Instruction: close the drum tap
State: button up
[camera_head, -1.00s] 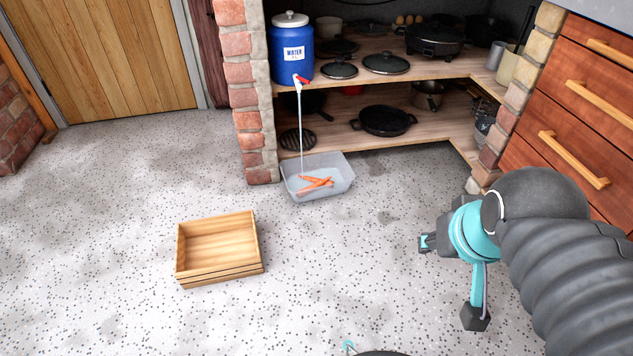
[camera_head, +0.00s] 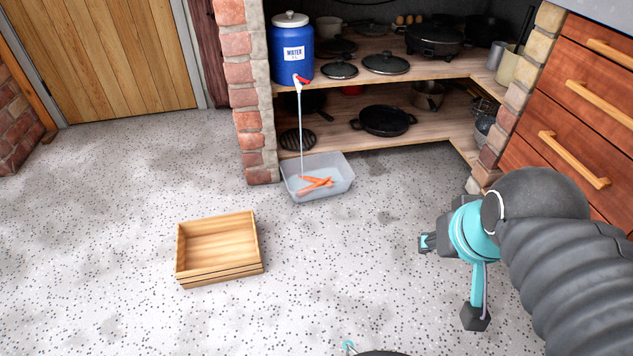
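A blue water drum (camera_head: 292,62) with a white lid and a "WATER" label stands at the left end of the upper shelf. Its tap (camera_head: 299,82) has a red handle and a white spout at the drum's lower front. A thin stream of water (camera_head: 300,130) runs from it into a clear plastic tub (camera_head: 340,183) on the floor. Carrots (camera_head: 316,183) lie in the tub. My gripper (camera_head: 428,243) is at the right, above the floor, well apart from the drum and tap. Its fingers are small and partly turned away, so their opening is unclear.
An empty wooden crate (camera_head: 218,272) sits on the floor in front of the tub. A brick pillar (camera_head: 247,100) stands just left of the drum. Pans and lids (camera_head: 386,63) fill the shelves. Wooden drawers (camera_head: 570,130) are at the right. Much floor is clear.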

aim_at(298, 78)
jog(key=u, duration=0.55)
jog(key=i, duration=1.05)
jog(key=z, duration=0.55)
